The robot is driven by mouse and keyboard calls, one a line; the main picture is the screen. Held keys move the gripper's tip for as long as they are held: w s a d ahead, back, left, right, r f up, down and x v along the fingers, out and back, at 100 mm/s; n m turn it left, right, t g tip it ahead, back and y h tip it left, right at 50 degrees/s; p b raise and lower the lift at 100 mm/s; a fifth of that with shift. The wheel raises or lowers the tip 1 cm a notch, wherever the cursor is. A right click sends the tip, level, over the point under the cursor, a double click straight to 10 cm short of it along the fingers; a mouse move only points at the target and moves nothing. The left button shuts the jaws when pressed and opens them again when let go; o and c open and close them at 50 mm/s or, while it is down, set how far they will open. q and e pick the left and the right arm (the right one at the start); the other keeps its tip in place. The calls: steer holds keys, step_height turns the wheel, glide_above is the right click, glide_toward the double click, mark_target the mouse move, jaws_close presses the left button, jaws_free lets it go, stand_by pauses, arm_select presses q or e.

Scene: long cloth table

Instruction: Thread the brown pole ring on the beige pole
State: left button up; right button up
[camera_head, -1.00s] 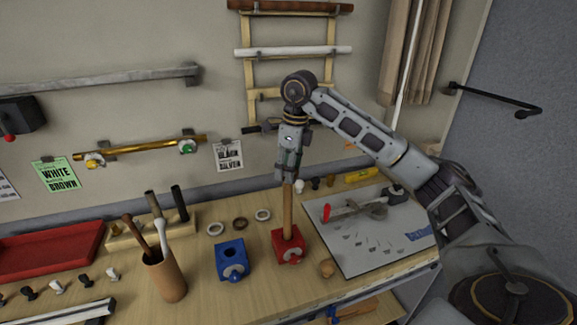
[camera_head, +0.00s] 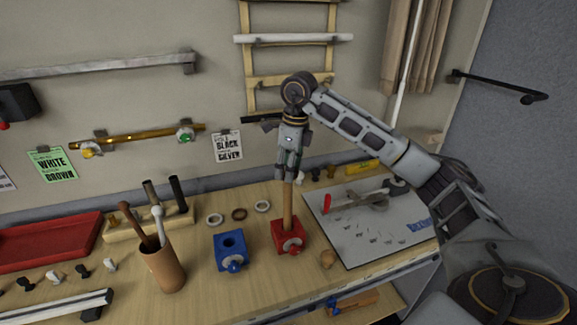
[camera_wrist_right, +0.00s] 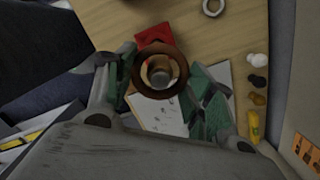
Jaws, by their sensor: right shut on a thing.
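The beige pole (camera_head: 288,207) stands upright in a red block (camera_head: 288,237) on the table. My right gripper (camera_head: 290,178) points down at the pole's upper end. In the right wrist view its green-padded fingers (camera_wrist_right: 160,85) are shut on the brown pole ring (camera_wrist_right: 136,70). The pole's round end (camera_wrist_right: 161,72) shows inside the ring's opening. How far the pole passes through the ring cannot be told; the fingers hide the ring in the head view. My left gripper is not in view.
A blue block (camera_head: 231,251) with an empty hole stands left of the red one. A cup of rods (camera_head: 163,269) stands left.

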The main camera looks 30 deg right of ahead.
steer(key=shift+f, duration=0.15)
steer(key=o, duration=0.9)
steer(key=shift+c, duration=0.2)
step_height(320, 180, up, 12)
steer(key=s, duration=0.1)
steer(key=shift+d, duration=0.45)
stand_by(0.8)
steer(key=shift+f, duration=0.1)
stand_by(1.4)
